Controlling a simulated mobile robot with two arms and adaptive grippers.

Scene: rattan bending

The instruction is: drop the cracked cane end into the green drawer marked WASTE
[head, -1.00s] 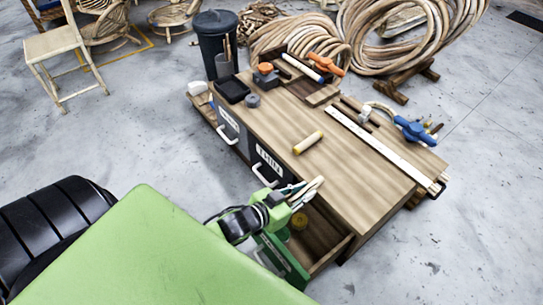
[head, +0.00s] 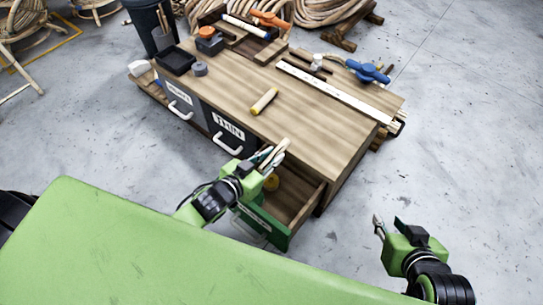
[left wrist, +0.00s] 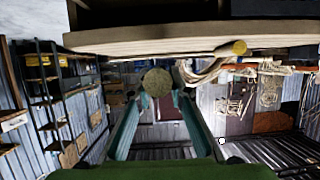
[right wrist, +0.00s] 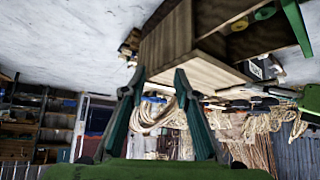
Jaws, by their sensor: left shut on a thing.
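My left gripper (head: 264,160) is shut on the cracked cane end (head: 276,152), a pale piece that looks split at its upper end. In the left wrist view the cane end's round face (left wrist: 157,82) shows between the fingertips. The green drawer (head: 268,224) is pulled out at the near corner of the bench; a white label is on its front, too small to read. The gripper and cane are over or beside the drawer's left part; the exact height is unclear. My right gripper (head: 389,224) is open and empty, off the bench's right side, also in the right wrist view (right wrist: 158,72).
A yellow round thing (head: 271,182) shows inside the drawer. A dark drawer marked THIN (head: 229,128) is shut beside it. A yellow-ended cane piece (head: 264,101) lies on the bench top (head: 310,135). A white ruler (head: 335,90) and blue clamp (head: 368,72) are further back. Right floor is clear.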

